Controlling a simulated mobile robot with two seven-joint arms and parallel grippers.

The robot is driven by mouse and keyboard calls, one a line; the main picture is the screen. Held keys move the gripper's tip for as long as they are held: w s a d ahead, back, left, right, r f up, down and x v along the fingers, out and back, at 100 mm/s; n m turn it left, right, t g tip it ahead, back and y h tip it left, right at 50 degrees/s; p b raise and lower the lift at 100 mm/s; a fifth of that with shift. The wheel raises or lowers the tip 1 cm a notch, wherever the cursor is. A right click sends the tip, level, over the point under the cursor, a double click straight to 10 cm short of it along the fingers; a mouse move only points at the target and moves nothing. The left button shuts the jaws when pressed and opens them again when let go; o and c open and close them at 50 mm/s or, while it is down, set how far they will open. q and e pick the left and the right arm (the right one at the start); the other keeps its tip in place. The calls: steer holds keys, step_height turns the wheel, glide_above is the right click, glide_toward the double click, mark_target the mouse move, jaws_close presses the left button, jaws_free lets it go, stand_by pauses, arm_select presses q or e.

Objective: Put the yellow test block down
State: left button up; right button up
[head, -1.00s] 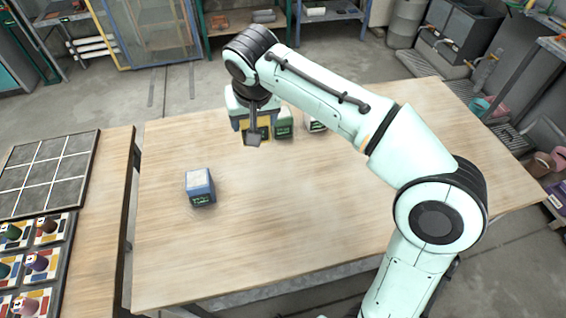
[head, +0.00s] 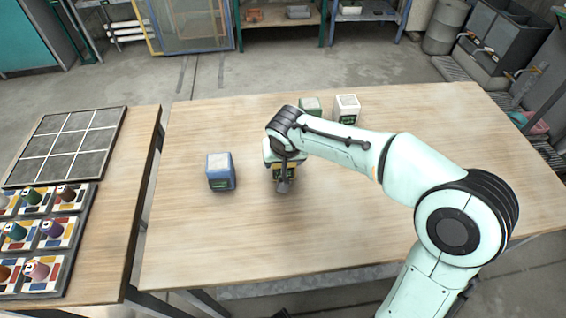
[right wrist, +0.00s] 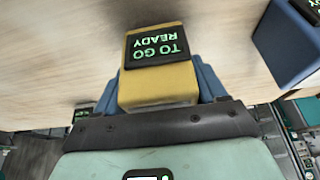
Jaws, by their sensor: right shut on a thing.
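The yellow test block (right wrist: 158,85) is between the blue fingers of my right gripper (right wrist: 161,75) in the right wrist view. Its dark screen shows green letters reading "READY TO GO", upside down. In the head view my right gripper (head: 282,168) is over the middle-left of the table, shut on the block, and mostly hides it. I cannot tell whether the block touches the wood. My left gripper is not in view.
A blue block (head: 221,172) stands close to the left of the held block, also in the right wrist view (right wrist: 290,40). A green block (head: 311,106) and a white block (head: 347,108) stand behind. The wooden table (head: 400,240) is bare in front and right.

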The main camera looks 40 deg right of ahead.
steer(key=shift+f, duration=0.65)
steer(key=shift+f, duration=0.2)
steer(key=o, duration=1.5)
steer(key=shift+r, duration=0.3)
steer(key=p+v, duration=0.1)
steer(key=v, duration=1.1)
steer(key=shift+s+f, duration=0.1)
